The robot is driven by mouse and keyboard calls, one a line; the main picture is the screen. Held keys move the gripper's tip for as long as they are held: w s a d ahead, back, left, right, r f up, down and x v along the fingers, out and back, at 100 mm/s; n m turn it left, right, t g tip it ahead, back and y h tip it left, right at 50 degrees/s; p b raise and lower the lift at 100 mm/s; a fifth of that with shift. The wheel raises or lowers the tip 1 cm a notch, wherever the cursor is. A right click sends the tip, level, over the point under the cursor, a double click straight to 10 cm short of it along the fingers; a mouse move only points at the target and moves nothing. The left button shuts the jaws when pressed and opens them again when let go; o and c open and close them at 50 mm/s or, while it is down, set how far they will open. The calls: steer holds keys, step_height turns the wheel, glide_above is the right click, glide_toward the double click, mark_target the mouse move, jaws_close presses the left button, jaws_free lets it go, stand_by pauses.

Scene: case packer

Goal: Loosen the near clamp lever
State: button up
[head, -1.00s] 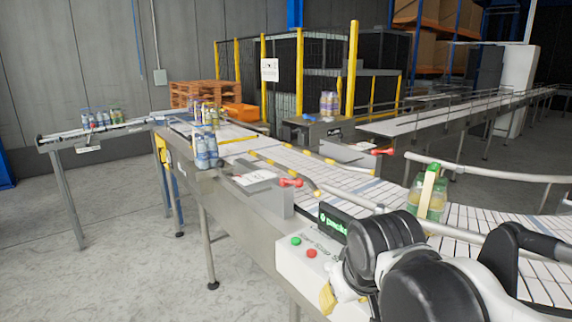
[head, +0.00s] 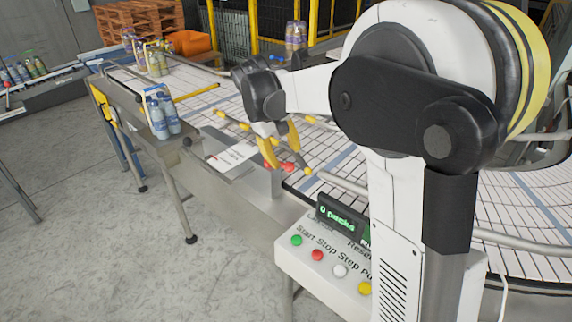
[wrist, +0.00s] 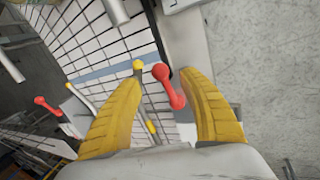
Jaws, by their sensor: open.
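The near clamp lever is red with a round knob, and in the head view (head: 288,167) it shows at the edge of the conveyor, partly hidden by a yellow finger. In the wrist view, the lever (wrist: 169,88) lies between the two open fingers. My gripper (head: 280,150) is open with its yellow fingers pointing down over the lever. In the wrist view, the fingers of my gripper (wrist: 162,82) stand on either side of the lever, with a gap visible on both sides. I cannot tell the remaining depth between them.
A second red lever (wrist: 45,104) is farther left in the wrist view. A control panel (head: 330,262) with coloured buttons and a small display stands in front. Guide rails (head: 340,183) run along the slatted conveyor. Blue bottle packs (head: 162,118) stand to the left.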

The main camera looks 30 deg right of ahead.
mark_target(288, 163)
steer(key=x, duration=0.6)
steer(key=shift+w+f, duration=0.15)
steer(key=shift+f, duration=0.05)
jaws_close()
